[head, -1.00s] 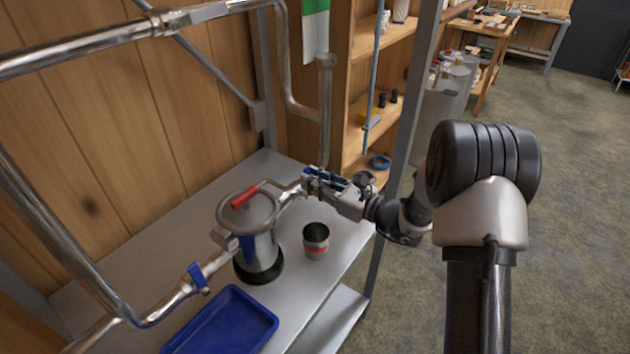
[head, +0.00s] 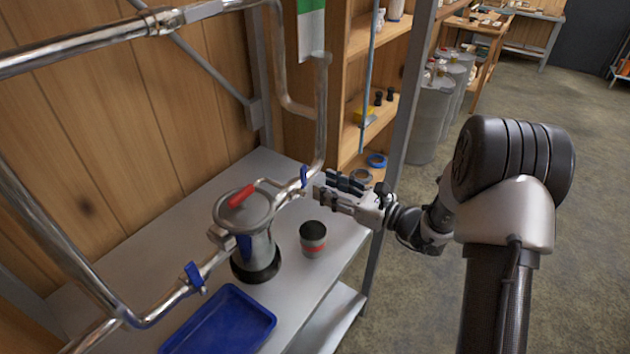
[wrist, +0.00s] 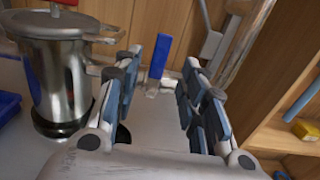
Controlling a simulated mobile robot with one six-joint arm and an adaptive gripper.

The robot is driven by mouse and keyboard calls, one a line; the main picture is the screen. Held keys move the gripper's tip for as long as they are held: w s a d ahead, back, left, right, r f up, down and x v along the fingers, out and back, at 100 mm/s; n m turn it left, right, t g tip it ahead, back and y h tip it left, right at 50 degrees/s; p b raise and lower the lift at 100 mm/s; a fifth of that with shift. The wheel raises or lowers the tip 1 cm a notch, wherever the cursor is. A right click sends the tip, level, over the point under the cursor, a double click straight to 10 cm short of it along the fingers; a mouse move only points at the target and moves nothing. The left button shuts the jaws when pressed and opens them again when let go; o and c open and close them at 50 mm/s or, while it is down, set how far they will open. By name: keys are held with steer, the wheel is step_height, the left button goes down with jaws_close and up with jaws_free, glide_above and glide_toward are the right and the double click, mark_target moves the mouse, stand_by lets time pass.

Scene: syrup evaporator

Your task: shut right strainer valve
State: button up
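The right strainer valve's blue handle (head: 304,177) stands roughly upright on the pipe to the right of the strainer. It also shows in the wrist view (wrist: 159,56), between and beyond my fingers. My gripper (head: 324,187) is open and empty, just right of the handle, with a small gap; its two padded fingers (wrist: 163,66) are spread wide in the wrist view. The metal strainer (head: 243,225), with a red lid handle (head: 242,195), stands on the bench. The left valve's blue handle (head: 194,276) is on the pipe at lower left.
A dark cup with a red band (head: 313,240) stands on the metal bench below my gripper. A blue tray (head: 222,322) lies at the front. Pipes (head: 320,120) rise behind the valve, and wooden shelves (head: 372,135) stand at right.

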steer(key=v, duration=0.6)
steer(key=shift+s+d, duration=0.2)
steer(key=s+a+r+n+g+h, duration=0.1)
steer(key=s+a+r+n+g, duration=0.15)
steer(key=s+n, duration=0.35)
steer(key=s+a+r+n+g+h, duration=0.1)
steer(key=s+a+r+n+g, duration=0.2)
steer(key=s, duration=0.4)
steer(key=s+a+r+n+g+h, duration=0.1)
steer(key=s+a+n+g, duration=0.4)
steer(key=s, duration=0.2)
steer(key=s+d+r+n+t+h, duration=0.2)
steer(key=s+d+n+t+h, duration=0.2)
steer(key=s+d+n+h, duration=0.7)
steer(key=shift+d, duration=0.7)
steer(key=shift+r, duration=0.15)
